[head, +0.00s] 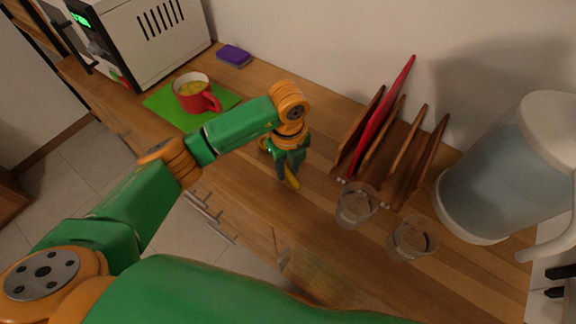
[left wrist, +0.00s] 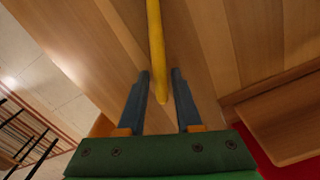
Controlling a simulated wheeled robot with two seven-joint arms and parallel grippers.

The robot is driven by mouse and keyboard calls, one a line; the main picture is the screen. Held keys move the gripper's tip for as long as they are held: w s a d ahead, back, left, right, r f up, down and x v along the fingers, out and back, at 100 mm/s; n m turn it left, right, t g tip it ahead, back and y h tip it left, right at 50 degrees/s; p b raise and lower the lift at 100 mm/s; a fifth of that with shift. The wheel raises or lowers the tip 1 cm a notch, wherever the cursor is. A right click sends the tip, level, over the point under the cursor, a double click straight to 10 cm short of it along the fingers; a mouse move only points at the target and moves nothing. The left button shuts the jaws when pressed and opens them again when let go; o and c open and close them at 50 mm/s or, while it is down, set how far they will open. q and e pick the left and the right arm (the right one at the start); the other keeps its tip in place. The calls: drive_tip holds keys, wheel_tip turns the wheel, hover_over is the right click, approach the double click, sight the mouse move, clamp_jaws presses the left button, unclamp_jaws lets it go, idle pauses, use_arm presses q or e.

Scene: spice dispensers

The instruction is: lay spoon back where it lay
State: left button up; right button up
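The yellow spoon (head: 293,181) shows in the head view as a short piece by my left gripper's fingertips. The rest of it there is hidden by the gripper. In the left wrist view its long yellow handle (left wrist: 156,45) runs from the top edge down between the fingers, over the wooden counter. My left gripper (head: 287,174) points down at the counter. In the left wrist view its two dark fingers (left wrist: 160,72) stand apart, one on each side of the handle, with a gap visible. Whether the spoon touches the counter is hard to tell. My right gripper is not in view.
A wooden rack (head: 407,170) with a red board (head: 383,115) stands right of the gripper. Two clear glasses (head: 357,204) (head: 412,239) and a large pitcher (head: 505,165) are further right. A red mug (head: 195,94) sits on a green mat (head: 160,103) at left, near a microwave (head: 140,40).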

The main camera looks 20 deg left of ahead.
use_arm(q)
drive_tip(key=shift+o, duration=0.7)
drive_tip(key=shift+r, duration=0.1)
wheel_tip(320, 180, up, 12)
drive_tip(key=shift+r, duration=0.15)
drive_tip(key=shift+s, duration=0.1)
